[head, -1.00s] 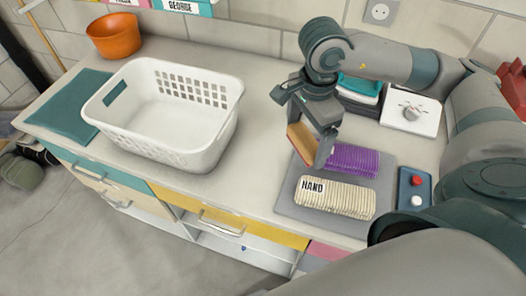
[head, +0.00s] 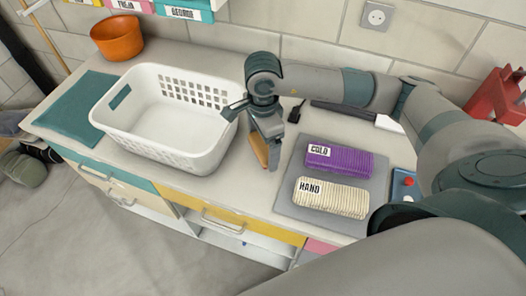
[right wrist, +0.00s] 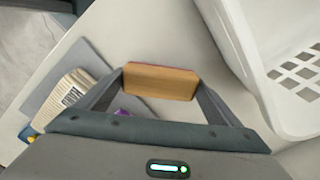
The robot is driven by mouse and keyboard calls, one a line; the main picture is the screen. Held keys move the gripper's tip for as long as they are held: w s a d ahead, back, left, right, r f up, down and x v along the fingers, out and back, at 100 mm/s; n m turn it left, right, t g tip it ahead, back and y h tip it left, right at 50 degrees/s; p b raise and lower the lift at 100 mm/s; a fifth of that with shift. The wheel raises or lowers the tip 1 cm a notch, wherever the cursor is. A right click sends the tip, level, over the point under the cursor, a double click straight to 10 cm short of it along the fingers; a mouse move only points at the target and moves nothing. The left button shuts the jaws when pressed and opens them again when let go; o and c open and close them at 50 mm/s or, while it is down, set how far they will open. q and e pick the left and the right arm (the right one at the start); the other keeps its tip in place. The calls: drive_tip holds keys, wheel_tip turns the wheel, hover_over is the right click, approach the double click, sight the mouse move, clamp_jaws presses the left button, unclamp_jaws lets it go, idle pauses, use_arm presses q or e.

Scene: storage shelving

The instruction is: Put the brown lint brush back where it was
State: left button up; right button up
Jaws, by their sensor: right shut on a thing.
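The brown lint brush (right wrist: 161,82) is a wooden-looking block with a thin reddish edge, held between the two fingers of my right gripper (right wrist: 160,84). In the head view the brush (head: 259,150) is partly hidden by a finger. My right gripper (head: 268,152) is shut on it, pointing down over the bare counter, between the white basket and the grey mat. Whether the brush touches the counter I cannot tell. My left gripper is not in view.
A white laundry basket (head: 140,137) stands to the left, close to the gripper. A grey mat (head: 290,196) carries a purple "COLD" stack (head: 345,163) and a cream "HAND" stack (head: 330,197). An orange bowl (head: 118,37) and teal mat (head: 72,108) are further left.

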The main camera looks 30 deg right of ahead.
sight(263, 153)
drive_tip(key=shift+f, duration=0.1)
drive_tip(key=shift+f+p, duration=0.25)
drive_tip(key=shift+p, duration=0.1)
drive_tip(key=shift+f+p, duration=0.75)
drive_tip(key=shift+f, duration=0.85)
drive_tip(key=shift+f, duration=0.1)
drive_tip(key=shift+f+b, duration=0.15)
drive_tip(key=shift+b, duration=0.2)
drive_tip(key=o, duration=0.9)
